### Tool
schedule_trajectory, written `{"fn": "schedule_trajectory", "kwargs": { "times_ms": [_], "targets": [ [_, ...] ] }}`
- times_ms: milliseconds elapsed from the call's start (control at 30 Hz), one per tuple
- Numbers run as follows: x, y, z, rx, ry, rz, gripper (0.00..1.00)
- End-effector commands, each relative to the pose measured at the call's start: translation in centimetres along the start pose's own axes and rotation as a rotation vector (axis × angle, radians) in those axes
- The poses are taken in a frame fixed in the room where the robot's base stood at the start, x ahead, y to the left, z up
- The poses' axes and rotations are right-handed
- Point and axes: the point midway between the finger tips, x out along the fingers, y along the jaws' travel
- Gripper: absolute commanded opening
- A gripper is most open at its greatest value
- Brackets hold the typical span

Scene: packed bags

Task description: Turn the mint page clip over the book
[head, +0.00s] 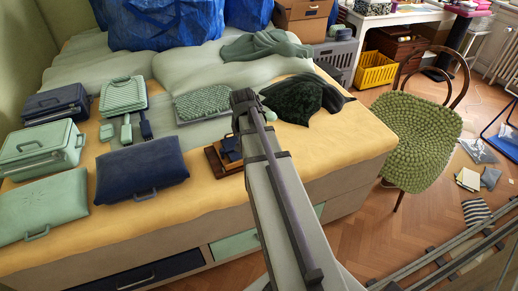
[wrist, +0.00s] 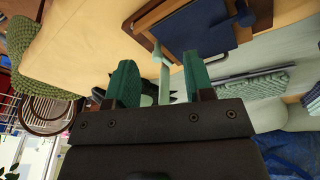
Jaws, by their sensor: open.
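The book (head: 214,160) lies on the bed's yellow cover, partly hidden behind my arm in the head view. It has a brown cover and a dark blue upper face, and it also shows at the top of the wrist view (wrist: 196,28). The mint page clip (wrist: 164,84) is a narrow pale green strip at the book's brown edge in the wrist view. My gripper (head: 244,98) is open, with green fingertips on either side of the strip in the wrist view (wrist: 158,68). I cannot tell whether either finger touches it. The clip is not clear in the head view.
A navy bag (head: 142,176) and a mint case (head: 42,205) lie left of the book. A woven mint piece (head: 203,103) lies behind it, and a dark green cloth (head: 298,98) lies to the right. A green chair (head: 415,130) stands beside the bed.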

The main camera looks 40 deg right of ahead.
Motion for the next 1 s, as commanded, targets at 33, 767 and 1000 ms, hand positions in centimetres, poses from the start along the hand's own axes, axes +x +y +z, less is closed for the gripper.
{"fn": "schedule_trajectory", "kwargs": {
  "times_ms": [33, 767, 1000],
  "targets": [
    [2.0, 1.6, -3.7, 0.121, 0.056, 0.022, 0.48],
    [10.2, 1.8, -7.3, 0.326, 0.167, 0.016, 0.48],
    [11.9, 2.0, -7.9, 0.326, 0.167, 0.015, 0.48]
  ]
}}
